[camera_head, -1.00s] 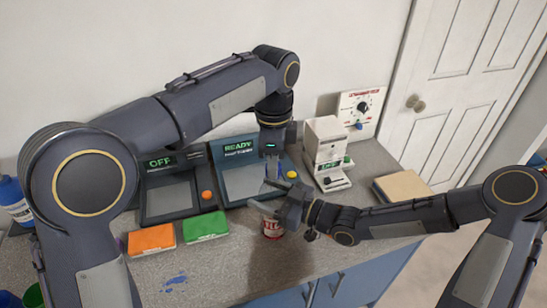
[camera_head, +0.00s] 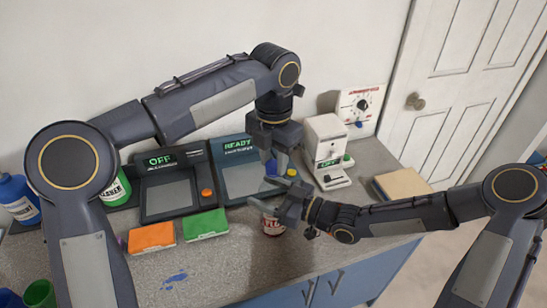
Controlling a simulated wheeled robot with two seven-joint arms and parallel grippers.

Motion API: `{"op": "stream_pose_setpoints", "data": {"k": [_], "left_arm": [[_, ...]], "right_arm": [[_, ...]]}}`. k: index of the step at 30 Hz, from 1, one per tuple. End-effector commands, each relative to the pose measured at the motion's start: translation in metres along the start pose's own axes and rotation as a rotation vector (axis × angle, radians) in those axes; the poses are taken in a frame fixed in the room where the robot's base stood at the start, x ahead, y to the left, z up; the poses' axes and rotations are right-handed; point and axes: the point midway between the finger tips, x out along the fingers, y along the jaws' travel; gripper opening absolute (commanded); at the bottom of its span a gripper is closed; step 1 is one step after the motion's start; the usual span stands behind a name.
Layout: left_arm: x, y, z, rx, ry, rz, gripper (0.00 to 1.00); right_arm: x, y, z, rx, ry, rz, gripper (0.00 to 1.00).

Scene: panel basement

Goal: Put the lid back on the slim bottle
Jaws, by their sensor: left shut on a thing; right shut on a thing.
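My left gripper (camera_head: 272,163) points down above the counter, in front of the device reading READY. It is shut on a small blue thing (camera_head: 271,168), which looks like a lid, though the fingers hide much of it. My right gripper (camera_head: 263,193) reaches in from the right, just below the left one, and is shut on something. A small container with a red and white label (camera_head: 272,228) shows directly under the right gripper; its upper part is hidden, so I cannot tell whether it is the slim bottle or how the fingers hold it.
An orange box (camera_head: 152,237) and a green box (camera_head: 205,224) lie left of the grippers. Behind stand the OFF device (camera_head: 168,198), the READY device (camera_head: 236,178) and a white machine (camera_head: 327,146). A tan block (camera_head: 402,185) lies right.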

Motion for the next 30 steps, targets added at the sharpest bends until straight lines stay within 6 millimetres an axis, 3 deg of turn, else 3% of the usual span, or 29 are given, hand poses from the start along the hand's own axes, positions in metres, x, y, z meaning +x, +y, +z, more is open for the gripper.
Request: {"op": "stream_pose_setpoints", "data": {"k": [4,13,14,18,26,30], "left_arm": [[-0.001,0.000,0.000,0.089,-0.003,-0.002,0.06],[-0.001,0.000,0.000,0.097,-0.004,0.000,0.06],[-0.001,0.000,0.000,0.097,-0.004,0.000,0.34],[-0.001,0.000,0.000,0.096,-0.004,0.000,0.52],[-0.002,0.000,0.000,0.095,-0.004,-0.001,0.52],[-0.014,0.000,0.001,0.096,-0.007,-0.002,0.52]], "right_arm": [[0.000,0.000,0.000,-0.001,-0.001,-0.001,0.01],[0.000,0.000,0.000,-0.001,-0.001,0.000,0.01],[0.000,0.000,0.000,-0.001,-0.001,0.000,0.01],[0.000,0.000,0.000,-0.001,-0.001,0.000,0.01],[0.000,0.000,0.000,0.000,0.000,0.000,0.01],[0.000,0.000,0.000,0.000,0.000,0.000,0.01]]}}
